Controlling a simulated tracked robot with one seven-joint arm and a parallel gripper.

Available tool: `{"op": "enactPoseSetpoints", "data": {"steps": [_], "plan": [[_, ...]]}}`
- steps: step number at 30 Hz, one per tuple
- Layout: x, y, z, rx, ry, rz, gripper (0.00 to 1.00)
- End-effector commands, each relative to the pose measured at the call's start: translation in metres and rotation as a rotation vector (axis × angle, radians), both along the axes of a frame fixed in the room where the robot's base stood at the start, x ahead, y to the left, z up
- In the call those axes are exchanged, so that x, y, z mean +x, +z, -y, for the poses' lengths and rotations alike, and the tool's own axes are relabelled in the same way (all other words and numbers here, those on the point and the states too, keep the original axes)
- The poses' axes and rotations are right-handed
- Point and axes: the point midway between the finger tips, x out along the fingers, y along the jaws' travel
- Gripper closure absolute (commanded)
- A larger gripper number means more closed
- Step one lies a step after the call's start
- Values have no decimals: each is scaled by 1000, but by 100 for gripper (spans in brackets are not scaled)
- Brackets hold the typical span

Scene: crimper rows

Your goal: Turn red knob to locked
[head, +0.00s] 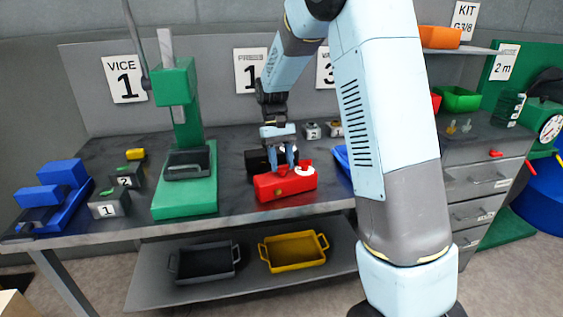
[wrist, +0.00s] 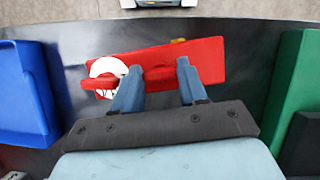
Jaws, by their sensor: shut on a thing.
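A red box (head: 285,187) sits on the bench near its front edge; it also fills the middle of the wrist view (wrist: 210,60). A white round dial (wrist: 107,68) with a red knob (wrist: 103,82) across it is on one end of the box top. The dial (head: 306,167) shows at the right end in the head view. My gripper (head: 283,163) points down over the box. In the wrist view its fingers (wrist: 158,76) are shut on a raised red part of the box, beside the dial and apart from the knob's centre. The dial's markings are partly hidden and unreadable.
A black block (head: 258,161) stands behind the red box. A green press (head: 184,200) is to the left, a blue bin (head: 343,158) close on the right. Yellow (head: 293,251) and grey (head: 204,264) trays are on the shelf below.

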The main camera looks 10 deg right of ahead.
Motion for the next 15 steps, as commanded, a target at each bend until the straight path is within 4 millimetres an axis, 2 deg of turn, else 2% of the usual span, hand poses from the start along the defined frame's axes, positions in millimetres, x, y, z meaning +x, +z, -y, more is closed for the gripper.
{"op": "enactPoseSetpoints", "data": {"steps": [11, 12, 15], "plan": [[0, 0, 0, 0, -4, -1, 88], [0, 0, 0, 1, -4, -1, 56], [0, 0, 0, 0, -3, -1, 46]]}}
